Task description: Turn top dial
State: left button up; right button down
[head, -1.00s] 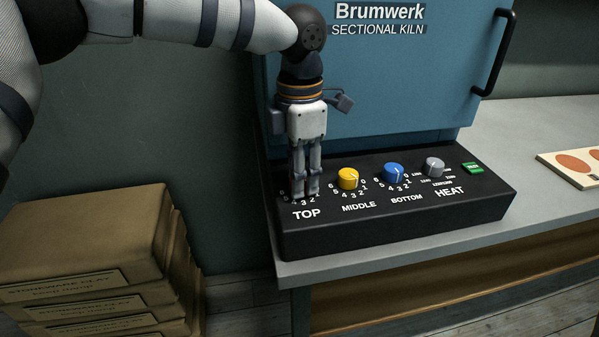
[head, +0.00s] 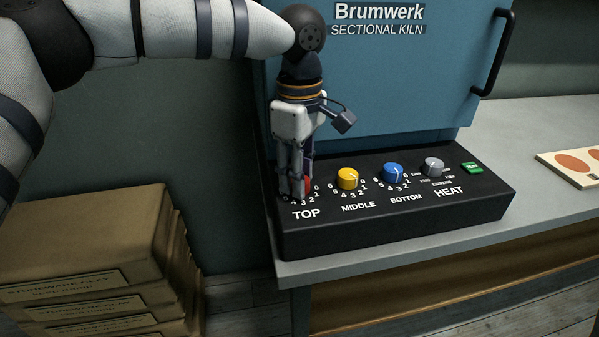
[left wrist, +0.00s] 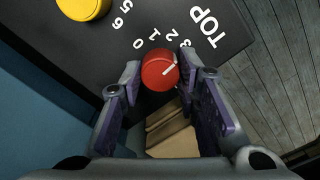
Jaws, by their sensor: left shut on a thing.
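The red top dial (left wrist: 158,73) sits above the word TOP on the black control panel; only a sliver of it (head: 308,185) shows in the head view behind my fingers. My left gripper (head: 295,193) points straight down at it, and in the left wrist view the fingers (left wrist: 159,82) are closed on either side of the dial. The dial's white mark points up and right in the wrist view, roughly toward the higher printed numbers; the exact reading cannot be told. My right gripper is not in view.
The yellow middle dial (head: 347,178), blue bottom dial (head: 393,174), grey heat dial (head: 433,166) and green button (head: 472,168) lie to the right on the panel (head: 400,222). The blue kiln (head: 400,90) stands behind. Stacked clay boxes (head: 90,240) stand lower left.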

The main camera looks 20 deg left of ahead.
pick_arm(q)
jog(key=m, duration=1.2)
jog(key=shift+b, duration=0.35)
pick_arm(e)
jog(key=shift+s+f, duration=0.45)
pick_arm(q)
jog(key=shift+m, duration=0.4)
jog(key=o, duration=1.2)
jog(key=shift+c, duration=0.2)
notch_tip(320, 180, up, 12)
